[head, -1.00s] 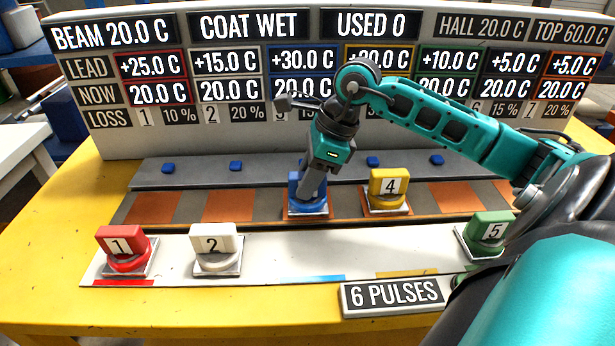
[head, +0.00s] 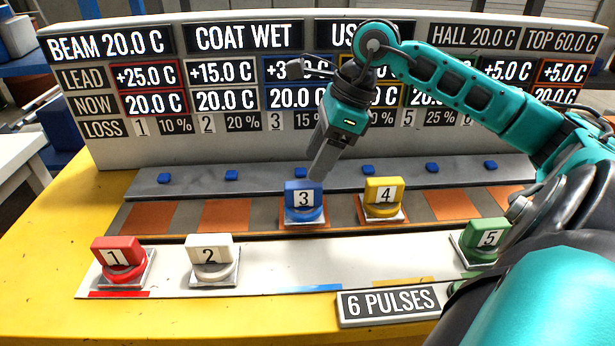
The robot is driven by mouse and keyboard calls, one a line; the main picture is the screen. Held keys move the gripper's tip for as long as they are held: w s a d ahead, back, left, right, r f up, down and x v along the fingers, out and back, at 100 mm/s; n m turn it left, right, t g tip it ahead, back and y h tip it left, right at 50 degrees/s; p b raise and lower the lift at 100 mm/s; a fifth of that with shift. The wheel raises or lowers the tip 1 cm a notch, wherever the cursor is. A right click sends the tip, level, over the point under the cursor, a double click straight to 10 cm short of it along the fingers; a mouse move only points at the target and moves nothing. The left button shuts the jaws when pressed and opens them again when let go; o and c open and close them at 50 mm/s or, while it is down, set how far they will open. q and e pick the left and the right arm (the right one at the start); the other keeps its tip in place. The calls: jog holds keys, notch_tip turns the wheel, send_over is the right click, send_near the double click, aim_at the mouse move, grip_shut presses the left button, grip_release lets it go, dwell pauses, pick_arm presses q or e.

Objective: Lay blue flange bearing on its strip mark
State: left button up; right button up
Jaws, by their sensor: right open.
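The blue flange bearing (head: 304,203), marked 3, stands upright on its metal plate on an orange square of the back strip. A blue strip mark (head: 310,288) lies on the front edge of the white strip (head: 290,262), which is bare just behind that mark. My right gripper (head: 318,174) is just above and slightly right of the blue bearing, apart from it, open and empty; its fingers overlap one another in this view. My left gripper is not in view.
A yellow bearing (head: 382,196), marked 4, stands just right of the blue one. Red (head: 120,258), white (head: 211,258) and green (head: 482,238) bearings stand on the white strip. A "6 PULSES" sign (head: 392,302) stands in front. A display board (head: 200,145) rises behind.

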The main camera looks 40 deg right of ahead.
jog(key=v, duration=0.5)
jog(key=shift+f, duration=0.15)
dwell(0.4)
